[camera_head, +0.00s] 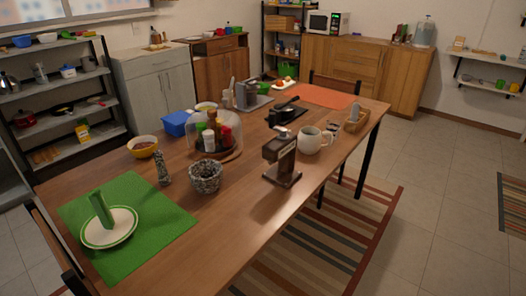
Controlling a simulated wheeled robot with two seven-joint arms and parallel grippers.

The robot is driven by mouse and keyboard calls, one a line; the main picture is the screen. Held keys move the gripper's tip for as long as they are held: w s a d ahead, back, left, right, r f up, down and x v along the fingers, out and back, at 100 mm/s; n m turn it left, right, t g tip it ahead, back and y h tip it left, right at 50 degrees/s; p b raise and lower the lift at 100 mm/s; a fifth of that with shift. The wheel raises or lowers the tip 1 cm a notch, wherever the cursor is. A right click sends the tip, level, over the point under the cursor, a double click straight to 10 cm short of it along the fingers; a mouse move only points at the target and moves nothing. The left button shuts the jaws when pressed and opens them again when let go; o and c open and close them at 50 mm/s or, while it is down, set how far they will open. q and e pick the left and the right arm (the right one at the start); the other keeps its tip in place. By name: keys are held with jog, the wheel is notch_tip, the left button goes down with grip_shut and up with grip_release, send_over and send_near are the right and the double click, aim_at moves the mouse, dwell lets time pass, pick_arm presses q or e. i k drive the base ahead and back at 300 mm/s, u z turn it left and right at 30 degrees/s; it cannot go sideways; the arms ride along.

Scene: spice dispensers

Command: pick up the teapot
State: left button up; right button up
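A white rounded pot (311,141) with a handle on its right side stands upright on the wooden table (240,212). It is right of the middle, just behind a dark brown dispenser (281,160); I cannot tell whether it has a spout or is a large mug. A dark metallic kettle-like pot (8,84) stands on the shelf at the far left, partly cut off by the picture edge. I cannot tell which of the two is the teapot. Neither of my grippers shows, and nothing is seen touching either pot.
A glass dome (214,133) over bottles, a stone bowl (206,177), a pepper mill (163,168), a yellow bowl (142,147) and a plate on a green mat (164,226) stand on the table. A wooden holder (355,121) is right of the white pot. The table's front right is clear.

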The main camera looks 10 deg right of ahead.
aim_at(310, 138)
jog(key=z, duration=2)
jog(key=i, duration=2.85)
jog(key=u, duration=2.05)
